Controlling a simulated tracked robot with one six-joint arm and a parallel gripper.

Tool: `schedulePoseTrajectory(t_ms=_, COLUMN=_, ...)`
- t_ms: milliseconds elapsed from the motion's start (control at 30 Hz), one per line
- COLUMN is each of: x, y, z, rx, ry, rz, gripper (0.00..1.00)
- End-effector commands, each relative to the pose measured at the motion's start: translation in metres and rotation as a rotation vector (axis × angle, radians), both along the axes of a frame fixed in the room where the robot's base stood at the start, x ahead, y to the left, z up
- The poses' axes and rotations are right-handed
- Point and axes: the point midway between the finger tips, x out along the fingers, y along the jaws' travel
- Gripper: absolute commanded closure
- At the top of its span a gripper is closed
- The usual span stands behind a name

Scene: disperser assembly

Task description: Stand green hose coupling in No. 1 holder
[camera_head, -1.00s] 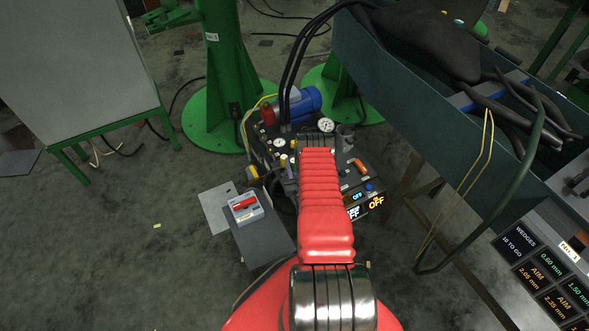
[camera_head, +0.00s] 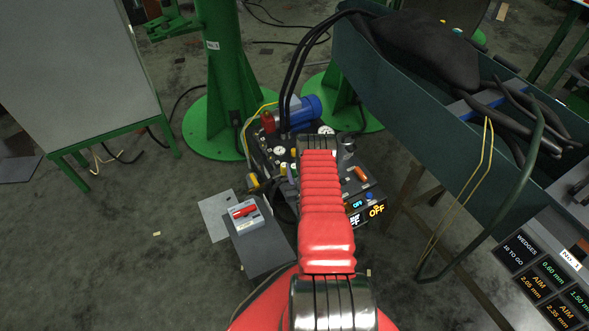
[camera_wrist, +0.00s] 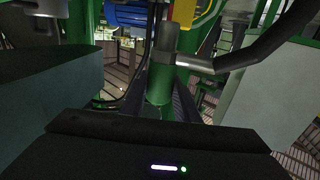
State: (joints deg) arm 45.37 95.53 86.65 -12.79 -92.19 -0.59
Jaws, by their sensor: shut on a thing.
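In the wrist view a green cylinder (camera_wrist: 160,86), which looks like the green hose coupling, sits upright between the dark fingers of my gripper (camera_wrist: 160,98), and the gripper is shut on it. In the head view my red arm hides the gripper and the coupling.
A machine with gauges and an orange "OFF" display (camera_head: 377,210) stands around the arm's far end. A blue motor (camera_head: 305,108) and green column (camera_head: 219,75) stand beyond. A long dark trough (camera_head: 400,95) with hoses fills the right. Bare floor lies at lower left.

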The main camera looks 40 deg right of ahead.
Motion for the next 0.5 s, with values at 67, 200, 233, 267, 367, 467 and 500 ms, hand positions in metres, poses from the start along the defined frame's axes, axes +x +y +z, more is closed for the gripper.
schedulePoseTrajectory(t_ms=67, x=-0.011, y=0.002, z=-0.002, rx=0.001, ry=0.003, rz=-0.003, gripper=1.00)
schedulePoseTrajectory(t_ms=200, x=-0.040, y=0.009, z=-0.004, rx=-0.002, ry=0.006, rz=-0.003, gripper=1.00)
schedulePoseTrajectory(t_ms=233, x=-0.047, y=0.011, z=-0.004, rx=-0.002, ry=0.007, rz=-0.002, gripper=1.00)
schedulePoseTrajectory(t_ms=267, x=-0.054, y=0.014, z=-0.004, rx=-0.002, ry=0.006, rz=-0.003, gripper=1.00)
schedulePoseTrajectory(t_ms=367, x=-0.073, y=0.021, z=-0.004, rx=-0.001, ry=0.004, rz=-0.003, gripper=1.00)
schedulePoseTrajectory(t_ms=467, x=-0.084, y=0.026, z=-0.003, rx=0.000, ry=0.001, rz=-0.001, gripper=1.00)
schedulePoseTrajectory(t_ms=500, x=-0.087, y=0.027, z=-0.003, rx=-0.001, ry=0.001, rz=-0.002, gripper=1.00)
